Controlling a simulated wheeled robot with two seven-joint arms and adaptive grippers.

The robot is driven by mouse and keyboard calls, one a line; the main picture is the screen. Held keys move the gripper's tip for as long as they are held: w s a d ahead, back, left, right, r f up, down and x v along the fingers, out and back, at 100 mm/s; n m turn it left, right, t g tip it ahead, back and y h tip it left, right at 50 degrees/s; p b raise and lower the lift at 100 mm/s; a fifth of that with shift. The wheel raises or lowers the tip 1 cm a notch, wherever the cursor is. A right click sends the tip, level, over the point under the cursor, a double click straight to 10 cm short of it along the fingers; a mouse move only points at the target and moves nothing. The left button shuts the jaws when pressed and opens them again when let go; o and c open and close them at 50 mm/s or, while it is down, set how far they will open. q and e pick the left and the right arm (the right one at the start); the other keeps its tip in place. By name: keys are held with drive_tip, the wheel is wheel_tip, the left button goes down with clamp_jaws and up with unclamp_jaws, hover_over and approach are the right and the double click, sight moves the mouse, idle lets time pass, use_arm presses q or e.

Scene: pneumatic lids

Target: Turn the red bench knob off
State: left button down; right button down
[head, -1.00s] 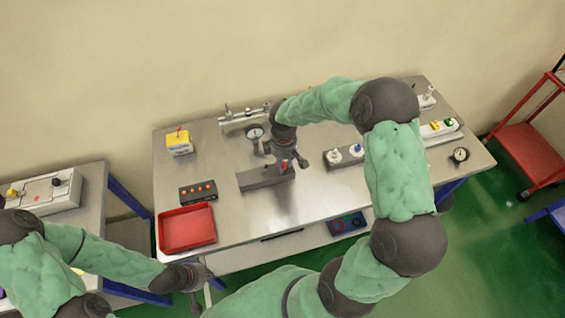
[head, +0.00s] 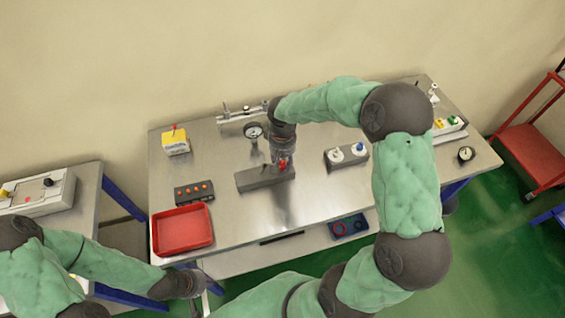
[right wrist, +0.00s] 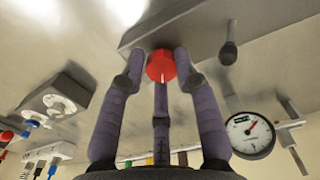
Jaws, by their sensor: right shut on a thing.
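The red knob (head: 282,164) is at the right end of a grey block on the steel bench. In the right wrist view the red knob (right wrist: 160,66) sits between my right gripper's fingertips, with a short white line on it. My right gripper (head: 281,158) points down at the block from behind and is shut on the knob. In the right wrist view its fingers (right wrist: 160,76) close around the knob from several sides. My left gripper (head: 203,292) hangs in front of the bench, low in the picture, away from the knob; its fingers are too small to read.
A gauge (head: 253,132) stands just behind the block. A block with white and blue knobs (head: 347,155) is to the right. A red tray (head: 183,230) and an orange-button box (head: 194,191) lie left. A yellow box (head: 176,142) is at back left. Bench front centre is clear.

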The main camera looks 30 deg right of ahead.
sight(282, 166)
drive_tip(key=shift+s+a+f+m+b, duration=0.2)
drive_tip(key=shift+m+b, duration=0.1)
drive_tip(key=shift+m, duration=0.7)
drive_tip(key=shift+s+a+f+m+b, duration=0.15)
drive_tip(key=shift+m+b, duration=0.15)
drive_tip(key=shift+m, duration=0.7)
drive_tip(key=c, duration=1)
unclamp_jaws()
drive_tip(key=shift+o, duration=0.2)
drive_tip(key=shift+r, duration=0.2)
drive_tip(key=shift+w+d, duration=0.1)
drive_tip(key=shift+w, duration=0.05)
drive_tip(key=shift+r, duration=0.3)
wheel_tip(282, 166, up, 11)
drive_tip(key=shift+r, duration=0.2)
